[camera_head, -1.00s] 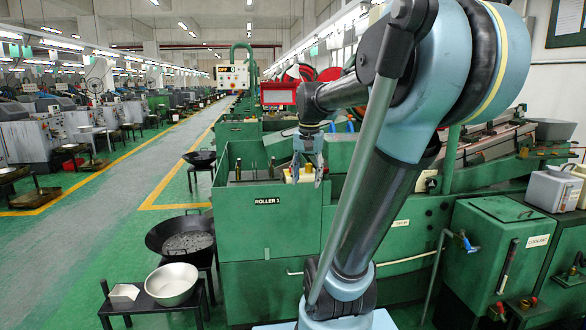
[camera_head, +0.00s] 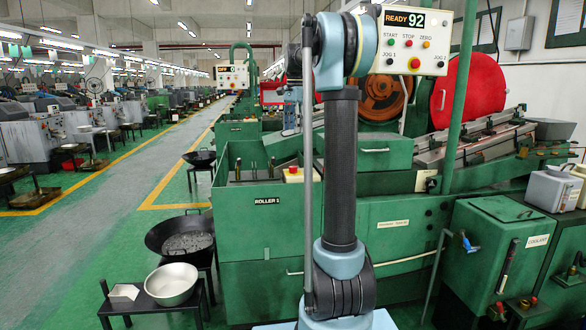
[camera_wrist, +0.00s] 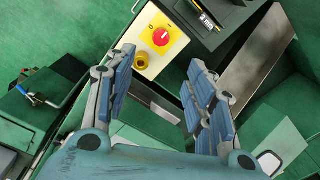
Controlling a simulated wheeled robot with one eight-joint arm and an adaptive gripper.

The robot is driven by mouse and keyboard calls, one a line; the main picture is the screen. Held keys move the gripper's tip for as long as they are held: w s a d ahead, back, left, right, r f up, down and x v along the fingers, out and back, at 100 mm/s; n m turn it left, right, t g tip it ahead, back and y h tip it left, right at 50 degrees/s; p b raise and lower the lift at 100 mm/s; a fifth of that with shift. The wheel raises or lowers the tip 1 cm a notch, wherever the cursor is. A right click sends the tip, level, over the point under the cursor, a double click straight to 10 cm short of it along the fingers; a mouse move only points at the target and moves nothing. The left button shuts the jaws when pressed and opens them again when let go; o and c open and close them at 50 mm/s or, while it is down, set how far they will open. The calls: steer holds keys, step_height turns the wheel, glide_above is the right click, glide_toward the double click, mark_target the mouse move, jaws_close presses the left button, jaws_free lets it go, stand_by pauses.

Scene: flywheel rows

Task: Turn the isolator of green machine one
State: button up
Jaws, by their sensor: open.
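Green machine one (camera_head: 240,225) carries the label ROLLER 1. On its top stands a small box with a yellow face (camera_head: 293,178) and a round red knob (camera_head: 293,170). I cannot tell how far the knob is turned. My gripper (camera_wrist: 162,62) is open and empty, its blue-padded fingers either side of the view, apart from the knob.
A control panel (camera_head: 408,45) reading READY 92 stands at upper right, with a red disc (camera_head: 465,90) behind. A coolant tank (camera_head: 500,255) is at right. A black wok (camera_head: 180,238) and a steel bowl (camera_head: 171,285) stand at left. The aisle floor (camera_head: 110,210) is clear.

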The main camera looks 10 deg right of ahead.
mark_target(293, 167)
steer(key=f, duration=1.7)
steer(key=shift+w+a+f, duration=0.1)
steer(key=shift+w+f, duration=0.05)
steer(key=shift+w, duration=0.25)
steer(key=c, duration=1.1)
